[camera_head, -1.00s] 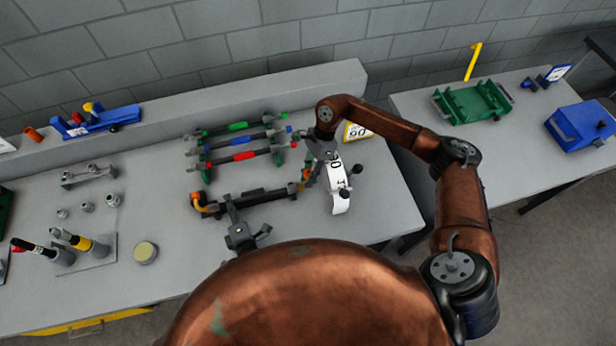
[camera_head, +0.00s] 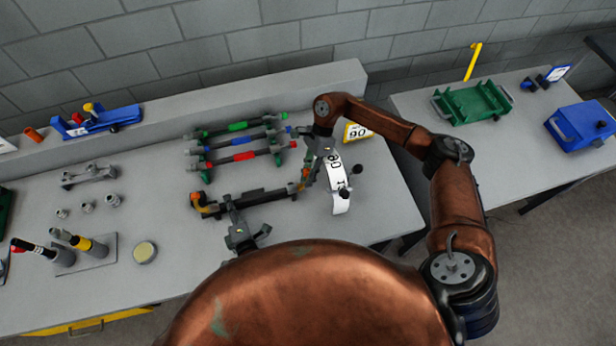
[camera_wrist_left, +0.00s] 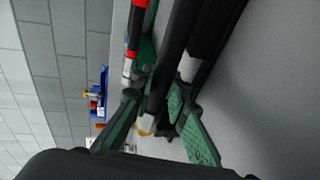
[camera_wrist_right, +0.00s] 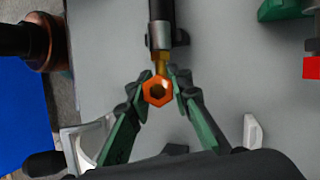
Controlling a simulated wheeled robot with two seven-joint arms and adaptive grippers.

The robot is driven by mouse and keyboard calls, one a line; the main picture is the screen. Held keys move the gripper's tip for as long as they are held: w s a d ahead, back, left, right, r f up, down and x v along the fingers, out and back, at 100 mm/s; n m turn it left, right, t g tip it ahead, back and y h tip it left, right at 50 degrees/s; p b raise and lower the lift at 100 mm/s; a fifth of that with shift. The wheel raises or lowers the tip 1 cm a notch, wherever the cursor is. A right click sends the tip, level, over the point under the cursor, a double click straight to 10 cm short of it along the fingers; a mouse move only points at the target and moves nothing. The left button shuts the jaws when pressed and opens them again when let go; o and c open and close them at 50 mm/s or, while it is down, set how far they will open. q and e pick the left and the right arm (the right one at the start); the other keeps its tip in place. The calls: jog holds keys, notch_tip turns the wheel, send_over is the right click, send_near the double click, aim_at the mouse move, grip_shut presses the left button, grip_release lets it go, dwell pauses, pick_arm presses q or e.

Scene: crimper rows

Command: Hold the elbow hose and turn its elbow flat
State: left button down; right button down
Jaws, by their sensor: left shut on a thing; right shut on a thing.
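The elbow hose (camera_head: 262,196) is a black hose lying left to right near the front of the bench, with orange at both ends in the head view. My left gripper (camera_head: 231,205) is shut on its dark body toward the left; the hose (camera_wrist_left: 166,88) runs between the green-padded fingers in the left wrist view. My right gripper (camera_head: 308,177) is shut at the right end. In the right wrist view, the orange hex nut of the elbow (camera_wrist_right: 158,92) sits between the fingertips and faces the camera. A brass neck and grey ferrule (camera_wrist_right: 160,38) lead to the hose.
Hoses with green (camera_head: 238,126), blue (camera_head: 243,139) and red (camera_head: 244,156) bands lie in a rack behind. A white curved piece with black figures (camera_head: 340,188) is beside my right wrist. A yellow-edged sign (camera_head: 357,132) reads 90. Grey fittings (camera_head: 88,207) stand left.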

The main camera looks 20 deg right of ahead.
jog(key=shift+w+f+m+g, duration=0.2)
jog(key=shift+w+f+g, duration=0.1)
jog(key=shift+g, duration=0.65)
jog(key=shift+w+f+m+g, duration=0.15)
jog(key=shift+w+m+g, duration=0.1)
jog(key=shift+g, duration=0.7)
jog(key=shift+s+a+f+g, duration=0.1)
jog(key=shift+s+f+g, duration=0.25)
jog(key=shift+f+g, duration=0.4)
jog(key=shift+r+g, duration=0.1)
jog(key=shift+g, duration=0.25)
jog(key=shift+w+r+y, duration=0.3)
jog(key=shift+w+r, duration=0.25)
jog(key=shift+w, duration=0.1)
jog(key=c, duration=1.7)
grip_release()
